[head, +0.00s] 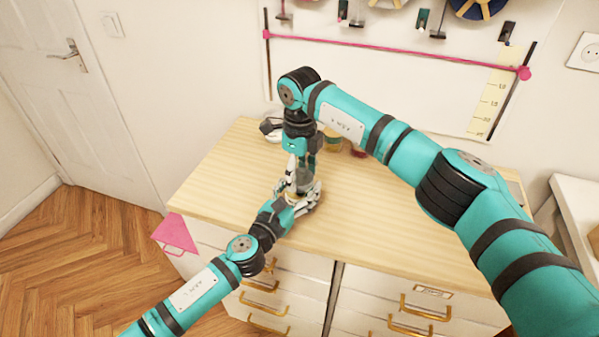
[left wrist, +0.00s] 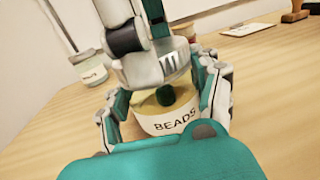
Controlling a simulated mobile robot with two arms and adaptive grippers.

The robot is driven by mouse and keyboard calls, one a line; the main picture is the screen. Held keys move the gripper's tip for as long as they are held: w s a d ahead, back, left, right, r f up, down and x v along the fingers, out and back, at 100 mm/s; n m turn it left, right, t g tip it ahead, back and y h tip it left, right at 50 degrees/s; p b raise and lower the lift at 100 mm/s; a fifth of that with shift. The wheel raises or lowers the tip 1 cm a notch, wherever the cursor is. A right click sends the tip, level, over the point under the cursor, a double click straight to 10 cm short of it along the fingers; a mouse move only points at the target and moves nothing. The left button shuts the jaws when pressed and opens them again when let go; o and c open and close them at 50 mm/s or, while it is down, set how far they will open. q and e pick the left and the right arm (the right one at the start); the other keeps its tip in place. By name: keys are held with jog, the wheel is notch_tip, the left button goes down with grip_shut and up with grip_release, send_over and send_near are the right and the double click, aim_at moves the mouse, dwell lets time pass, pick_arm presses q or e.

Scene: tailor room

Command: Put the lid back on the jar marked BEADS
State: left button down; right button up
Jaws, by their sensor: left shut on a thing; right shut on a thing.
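The jar marked BEADS (left wrist: 175,122) stands on the wooden top, its pale label facing the left wrist camera. In the head view the arms largely hide it. My left gripper (head: 303,195) is shut around the jar, with a finger on each side in the left wrist view (left wrist: 165,125). My right gripper (head: 300,170) comes down from above, right over the jar's mouth, and is shut. A dark green knob-like piece (left wrist: 166,95), apparently on the lid, shows under it inside a yellowish rim. I cannot tell whether the lid rests fully on the jar.
Another labelled glass jar (left wrist: 88,68) stands behind to the left in the left wrist view. The front right of the wooden dresser top (head: 400,230) is clear.

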jog(key=o, duration=1.4)
jog(key=shift+c, duration=0.2)
jog(key=shift+r, duration=0.1)
pick_arm(q)
jog(key=shift+c, duration=0.7)
grip_release()
pick_arm(e)
notch_tip(320, 180, up, 12)
pick_arm(q)
jog(key=v, duration=1.2)
